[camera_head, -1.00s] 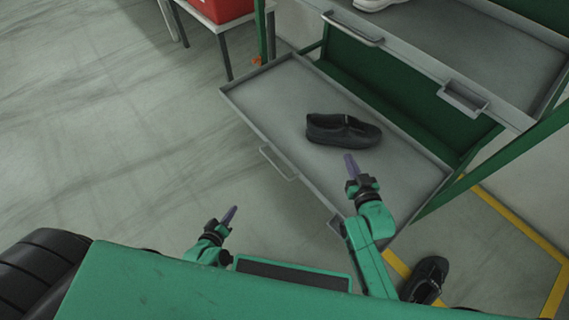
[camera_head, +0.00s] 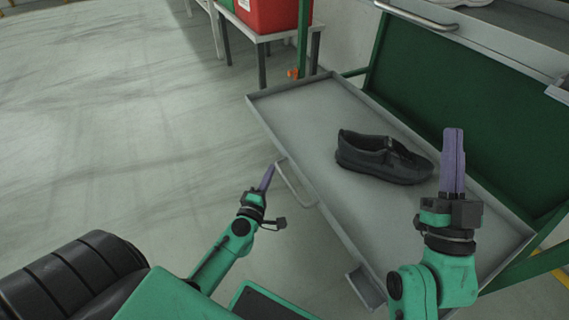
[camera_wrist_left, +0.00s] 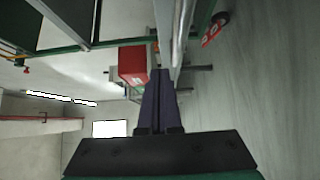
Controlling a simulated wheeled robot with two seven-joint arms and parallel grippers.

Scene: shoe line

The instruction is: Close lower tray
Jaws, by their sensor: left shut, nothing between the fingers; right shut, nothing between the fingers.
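The lower tray (camera_head: 292,101) is a grey drawer pulled out of the green rack. A black shoe (camera_head: 383,158) lies in it. A silver handle (camera_head: 296,184) is on its front left side, and another bracket (camera_head: 366,287) sits lower on the same side. My left gripper (camera_head: 267,177) is shut and empty, just left of the handle; I cannot tell whether it touches. Its shut purple fingers (camera_wrist_left: 158,100) also show in the left wrist view. My right gripper (camera_head: 452,160) is shut and empty, above the right part of the tray, right of the shoe.
An upper tray (camera_head: 480,35) with its own handle is above the lower one. A red crate (camera_head: 268,14) stands on a small table at the back. The floor (camera_head: 120,130) on the left is clear.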

